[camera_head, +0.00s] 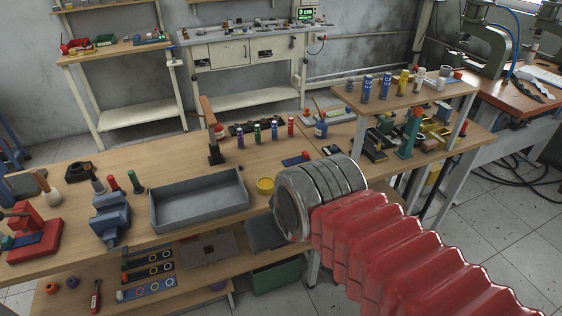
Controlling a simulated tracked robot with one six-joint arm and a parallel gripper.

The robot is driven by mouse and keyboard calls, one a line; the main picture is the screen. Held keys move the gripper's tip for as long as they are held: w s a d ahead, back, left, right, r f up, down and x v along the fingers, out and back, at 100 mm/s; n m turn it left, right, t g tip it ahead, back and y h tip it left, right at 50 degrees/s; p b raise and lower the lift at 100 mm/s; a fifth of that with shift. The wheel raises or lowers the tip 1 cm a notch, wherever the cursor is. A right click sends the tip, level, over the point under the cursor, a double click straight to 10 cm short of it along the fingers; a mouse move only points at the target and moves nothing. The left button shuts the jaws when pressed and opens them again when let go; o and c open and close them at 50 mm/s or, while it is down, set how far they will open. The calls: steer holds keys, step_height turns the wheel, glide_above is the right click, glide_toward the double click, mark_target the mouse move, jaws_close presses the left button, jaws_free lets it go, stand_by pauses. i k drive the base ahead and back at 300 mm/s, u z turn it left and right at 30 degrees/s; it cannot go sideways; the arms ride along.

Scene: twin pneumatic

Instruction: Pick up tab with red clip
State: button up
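A small flat blue piece with a red part at one end (296,159) lies on the wooden workbench (275,150), behind my arm's metal end. It may be the tab with the red clip, but it is too small to be sure. My arm, a red ribbed sleeve ending in a metal ringed section, reaches in from the lower right over the bench's front edge. No gripper fingers show, so I cannot see whether anything is held.
A blue vise (110,215) is at the left. Small bottles (257,134) stand behind. A raised shelf (410,92) is at the right, with tools below it.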

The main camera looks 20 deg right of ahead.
mark_target(304, 157)
steer(key=u, duration=0.05)
steer(key=i, duration=1)
steer(key=u, duration=0.05)
